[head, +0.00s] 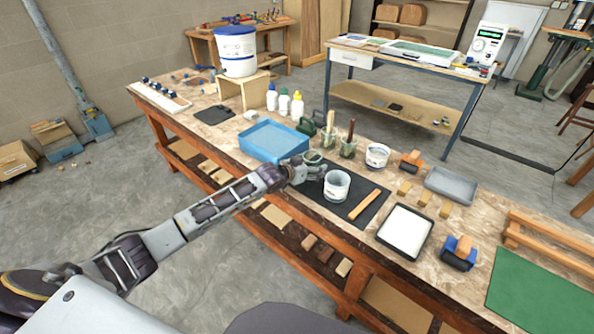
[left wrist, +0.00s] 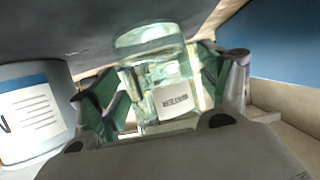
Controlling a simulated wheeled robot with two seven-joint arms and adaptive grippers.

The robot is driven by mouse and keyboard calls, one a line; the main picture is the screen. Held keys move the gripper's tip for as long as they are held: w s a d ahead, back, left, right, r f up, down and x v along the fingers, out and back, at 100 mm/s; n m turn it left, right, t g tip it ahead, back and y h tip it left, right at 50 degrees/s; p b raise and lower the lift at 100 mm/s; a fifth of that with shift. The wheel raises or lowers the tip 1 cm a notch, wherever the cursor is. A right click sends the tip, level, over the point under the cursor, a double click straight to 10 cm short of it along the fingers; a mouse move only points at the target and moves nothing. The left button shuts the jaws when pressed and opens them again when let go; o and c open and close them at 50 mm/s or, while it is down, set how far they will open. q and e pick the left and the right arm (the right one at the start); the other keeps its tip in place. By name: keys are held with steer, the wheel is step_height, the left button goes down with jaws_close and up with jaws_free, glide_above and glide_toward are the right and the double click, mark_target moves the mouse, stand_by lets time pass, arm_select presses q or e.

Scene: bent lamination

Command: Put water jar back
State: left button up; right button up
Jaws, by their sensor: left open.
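The water jar (left wrist: 152,48) is clear greenish glass with a white label reading WATER. In the left wrist view it stands between the two fingers of my left gripper (left wrist: 162,85), which are open on either side of it. I cannot tell whether a finger touches the glass. In the head view the jar (head: 313,157) is on the wooden bench at the edge of the dark mat, partly hidden by my left gripper (head: 301,168). My right gripper is not in view.
A white labelled tub (head: 337,186) stands close to the right of the jar on the dark mat (head: 373,203). A blue tray (head: 273,140) lies to the left. Jars with brushes (head: 348,146) stand behind.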

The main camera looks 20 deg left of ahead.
arm_select(q)
steer(key=shift+s+a+r, duration=0.2)
steer(key=shift+s+r, duration=0.05)
steer(key=shift+s, duration=0.3)
steer(key=shift+v, duration=2.4)
steer(key=shift+s+a+r, duration=0.1)
steer(key=shift+s+a, duration=0.05)
steer(key=shift+s, duration=0.2)
steer(key=shift+v, duration=1.1)
steer(key=shift+p+v, duration=0.3)
steer(key=shift+v, duration=0.95)
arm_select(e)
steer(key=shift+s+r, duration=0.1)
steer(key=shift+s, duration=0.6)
